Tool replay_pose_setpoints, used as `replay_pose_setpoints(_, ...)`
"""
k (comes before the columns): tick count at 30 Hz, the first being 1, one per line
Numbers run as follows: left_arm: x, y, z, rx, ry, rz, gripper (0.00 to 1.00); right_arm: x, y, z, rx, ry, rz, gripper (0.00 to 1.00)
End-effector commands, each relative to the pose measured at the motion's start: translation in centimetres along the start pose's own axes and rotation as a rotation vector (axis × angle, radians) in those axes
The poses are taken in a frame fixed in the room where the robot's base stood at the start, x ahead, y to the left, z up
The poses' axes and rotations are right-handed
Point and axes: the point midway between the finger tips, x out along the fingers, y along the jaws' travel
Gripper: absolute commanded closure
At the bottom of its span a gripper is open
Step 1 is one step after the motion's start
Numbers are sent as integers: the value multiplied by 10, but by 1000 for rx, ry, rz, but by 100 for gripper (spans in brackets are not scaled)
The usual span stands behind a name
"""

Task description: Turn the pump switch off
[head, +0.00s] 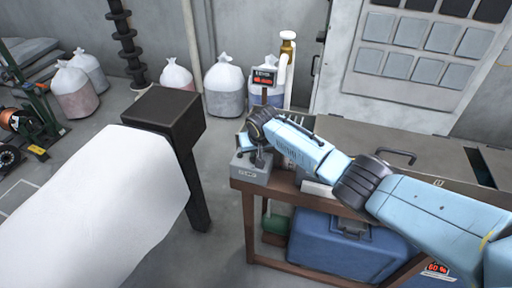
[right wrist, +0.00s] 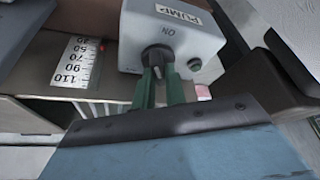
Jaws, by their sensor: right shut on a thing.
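The pump switch box (right wrist: 180,35) is pale grey with a "PUMP" label and an "ON" mark that reads upside down in the right wrist view. The box also shows in the head view (head: 249,173), on the left end of the brown bench. Its dark round knob (right wrist: 157,54) is on the face turned toward my fingers. My right gripper (right wrist: 160,76) has green fingers shut on the knob, one on each side. In the head view, my right gripper (head: 261,157) is at the box, partly hidden by my wrist. My left gripper is not in view.
A numbered scale plate (right wrist: 78,62) lies close by. A small display with red digits (head: 264,77) stands behind my gripper. A blue case (head: 340,247) is under the bench. White-topped sacks (head: 224,87) stand by the wall.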

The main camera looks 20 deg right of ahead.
Motion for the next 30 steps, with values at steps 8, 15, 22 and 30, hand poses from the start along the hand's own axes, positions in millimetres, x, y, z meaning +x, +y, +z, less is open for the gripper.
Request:
replay_pose_setpoints(8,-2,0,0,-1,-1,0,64,1,2,1,-239,-2,-103,100)
replay_pose_setpoints(15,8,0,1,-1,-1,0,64,3,4,0,-450,-2,-190,100)
replay_pose_setpoints(22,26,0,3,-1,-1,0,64,4,4,0,-647,-1,-270,100)
replay_pose_setpoints(30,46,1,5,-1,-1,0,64,5,5,0,-830,-3,-346,100)
